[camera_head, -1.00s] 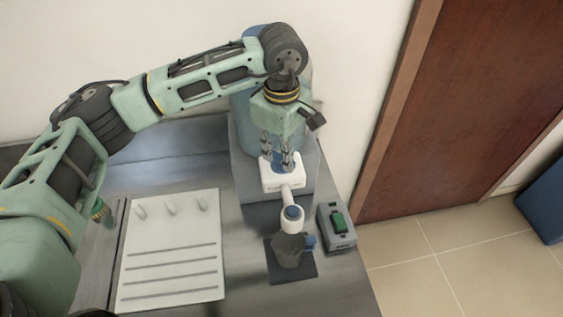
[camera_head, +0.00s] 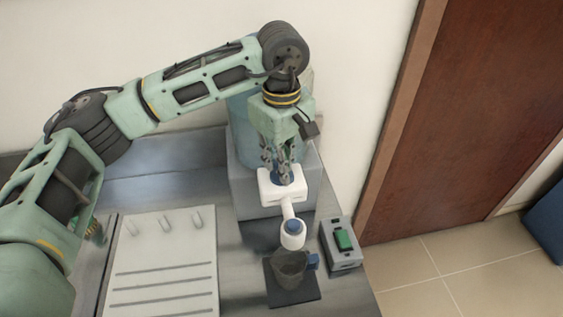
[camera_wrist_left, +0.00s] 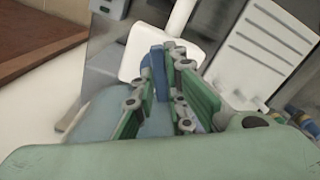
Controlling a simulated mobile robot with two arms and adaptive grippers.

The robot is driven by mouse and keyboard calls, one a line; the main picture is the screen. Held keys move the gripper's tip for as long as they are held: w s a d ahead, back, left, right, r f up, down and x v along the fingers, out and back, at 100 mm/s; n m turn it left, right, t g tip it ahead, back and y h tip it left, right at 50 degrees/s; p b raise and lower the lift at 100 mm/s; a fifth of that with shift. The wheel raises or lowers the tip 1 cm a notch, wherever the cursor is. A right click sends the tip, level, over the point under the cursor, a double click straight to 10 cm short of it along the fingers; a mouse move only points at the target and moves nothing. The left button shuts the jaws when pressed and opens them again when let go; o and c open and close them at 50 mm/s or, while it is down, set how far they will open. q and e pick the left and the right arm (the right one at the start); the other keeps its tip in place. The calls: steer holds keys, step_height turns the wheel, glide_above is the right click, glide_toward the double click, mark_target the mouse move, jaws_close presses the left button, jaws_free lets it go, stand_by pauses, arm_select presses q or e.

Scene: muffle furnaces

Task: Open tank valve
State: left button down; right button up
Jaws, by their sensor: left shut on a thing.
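The tank (camera_head: 240,118) is a blue-grey vessel on a grey block, partly hidden behind my left arm. Its white valve fitting (camera_head: 270,194) sticks out toward the front, with a spout ending in a round white head with a blue cap (camera_head: 293,232). My left gripper (camera_head: 284,180) points down over the white fitting and is shut on the blue valve handle, which also shows between the fingers in the left wrist view (camera_wrist_left: 160,80). The fingers hide much of the handle. A dark cup (camera_head: 290,268) stands below the spout. My right gripper is not in view.
A grey box with a green switch (camera_head: 343,240) stands right of the cup. A white rack panel (camera_head: 165,262) with pegs and slots lies left on the steel counter. The wall is close behind; a brown door (camera_head: 465,110) is at right.

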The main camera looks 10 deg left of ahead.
arm_select(q)
steer(key=c, duration=1.8)
jaws_free()
step_height(320, 180, up, 12)
